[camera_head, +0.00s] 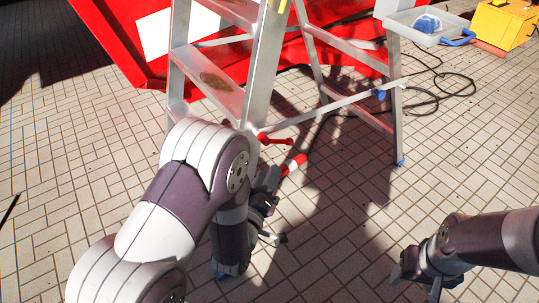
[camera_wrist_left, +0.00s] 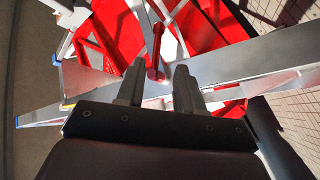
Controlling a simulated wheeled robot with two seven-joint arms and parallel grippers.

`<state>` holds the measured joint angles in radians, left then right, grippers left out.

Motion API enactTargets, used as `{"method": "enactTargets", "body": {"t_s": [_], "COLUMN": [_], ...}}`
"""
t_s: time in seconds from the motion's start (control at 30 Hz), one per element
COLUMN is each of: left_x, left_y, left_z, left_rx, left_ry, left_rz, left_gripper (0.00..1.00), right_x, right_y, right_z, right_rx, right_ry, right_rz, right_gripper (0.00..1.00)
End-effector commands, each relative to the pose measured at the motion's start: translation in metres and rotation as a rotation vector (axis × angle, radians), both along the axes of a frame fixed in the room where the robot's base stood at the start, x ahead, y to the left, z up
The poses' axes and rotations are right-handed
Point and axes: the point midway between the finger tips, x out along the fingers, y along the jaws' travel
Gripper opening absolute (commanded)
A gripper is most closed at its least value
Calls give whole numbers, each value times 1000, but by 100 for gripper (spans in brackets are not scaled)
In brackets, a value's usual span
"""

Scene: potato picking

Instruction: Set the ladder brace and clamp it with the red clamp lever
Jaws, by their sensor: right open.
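The silver stepladder (camera_head: 249,85) stands open at the top centre, and its rail (camera_wrist_left: 255,60) crosses the left wrist view. The thin brace (camera_head: 325,109) slants between its front and rear legs. The red clamp lever (camera_head: 276,140) sticks out to the right at the brace's front end. In the left wrist view a red lever (camera_wrist_left: 155,55) appears ahead of and between my fingers. My left gripper (camera_head: 272,207) is below the lever, partly hidden by my arm. Its fingers (camera_wrist_left: 160,85) are apart and look empty. My right gripper (camera_head: 410,275) is open at the lower right, away from the ladder.
A grey tray (camera_head: 408,36) with a blue-and-white item hangs by the ladder at upper right. A yellow box (camera_head: 502,25) stands beyond it. A black cable (camera_head: 455,85) lies on the tiles. A large red object (camera_head: 120,35) is behind the ladder.

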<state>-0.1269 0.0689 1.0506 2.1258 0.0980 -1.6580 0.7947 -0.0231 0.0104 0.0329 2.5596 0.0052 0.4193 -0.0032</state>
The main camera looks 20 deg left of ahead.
Motion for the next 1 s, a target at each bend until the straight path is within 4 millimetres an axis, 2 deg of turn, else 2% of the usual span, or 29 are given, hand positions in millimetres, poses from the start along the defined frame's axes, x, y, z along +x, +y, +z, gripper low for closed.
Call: {"method": "enactTargets", "body": {"t_s": [0.17, 0.4, 0.6, 0.73, 0.93, 0.97, 1.0], "left_x": [22, 84, 118, 126, 126, 126, 126], "left_y": [0, -2, -3, -3, -3, -3, -3], "left_z": [1, 0, 1, 3, 4, 4, 4], "left_rx": [-31, -28, -25, -25, -24, -24, -24], "left_ry": [-20, -20, -17, -16, -15, -15, -15], "left_rz": [2, 1, 1, 1, 0, 0, 0], "left_gripper": [37, 37, 37, 37, 37, 33, 20], "right_x": [0, 0, 0, 0, 0, 0, 0], "right_y": [0, 0, 0, 0, 0, 0, 0], "right_z": [-9, -28, -36, -37, -36, -36, -36], "right_rx": [0, 0, 0, 0, 0, 0, 0], "right_ry": [1, 1, 1, 1, 1, 1, 1], "right_rz": [0, 0, 0, 0, 0, 0, 0], "right_gripper": [60, 60, 60, 60, 60, 60, 60]}}
